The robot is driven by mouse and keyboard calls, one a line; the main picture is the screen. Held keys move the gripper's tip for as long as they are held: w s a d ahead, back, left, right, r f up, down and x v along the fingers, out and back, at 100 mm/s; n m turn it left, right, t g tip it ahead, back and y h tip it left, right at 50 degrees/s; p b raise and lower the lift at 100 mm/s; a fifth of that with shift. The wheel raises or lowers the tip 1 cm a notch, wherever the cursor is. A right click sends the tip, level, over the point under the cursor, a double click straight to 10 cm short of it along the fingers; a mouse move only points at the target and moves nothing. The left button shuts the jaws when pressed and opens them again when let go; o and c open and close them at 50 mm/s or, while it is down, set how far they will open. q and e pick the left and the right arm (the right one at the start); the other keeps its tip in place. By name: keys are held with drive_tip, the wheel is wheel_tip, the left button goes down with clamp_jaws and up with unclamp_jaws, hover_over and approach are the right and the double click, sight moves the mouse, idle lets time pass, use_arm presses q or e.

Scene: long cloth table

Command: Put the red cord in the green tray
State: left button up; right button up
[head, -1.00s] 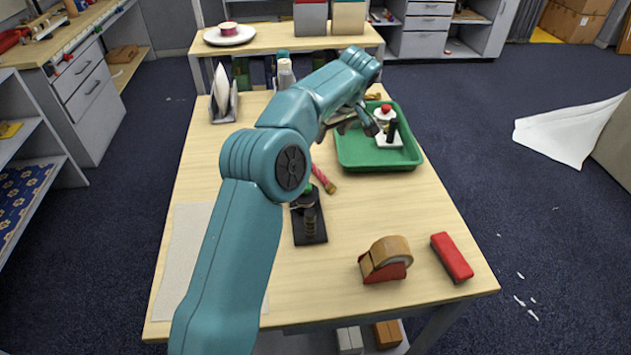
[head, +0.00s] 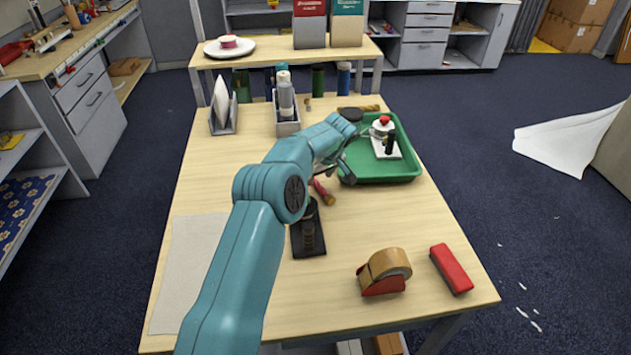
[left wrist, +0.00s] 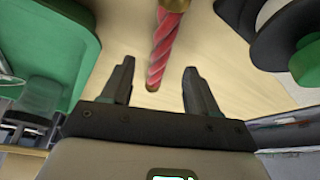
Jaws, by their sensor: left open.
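The red cord (head: 322,190) is a short twisted piece with a brass end, lying on the table left of the green tray (head: 386,176). My left gripper (head: 332,178) is open above it, near the tray's left front corner, and hides part of the cord. In the left wrist view the cord (left wrist: 165,42) lines up with the gap between the open fingers (left wrist: 159,70), its near end between them. I cannot tell whether they touch it. The tray's wall (left wrist: 85,45) shows at the left there. My right gripper is not in view.
The tray holds a white block (head: 391,152) with red and black parts. A black stand (head: 308,240) is just in front of the cord. A tape dispenser (head: 385,272) and a red block (head: 452,268) are nearer. The table's right front middle is clear.

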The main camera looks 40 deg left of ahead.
sight(316, 181)
use_arm(q)
drive_tip(key=x, duration=0.3)
drive_tip(key=shift+a, duration=0.1)
drive_tip(key=shift+w+f, duration=0.1)
drive_tip(key=c, duration=0.8)
clamp_jaws()
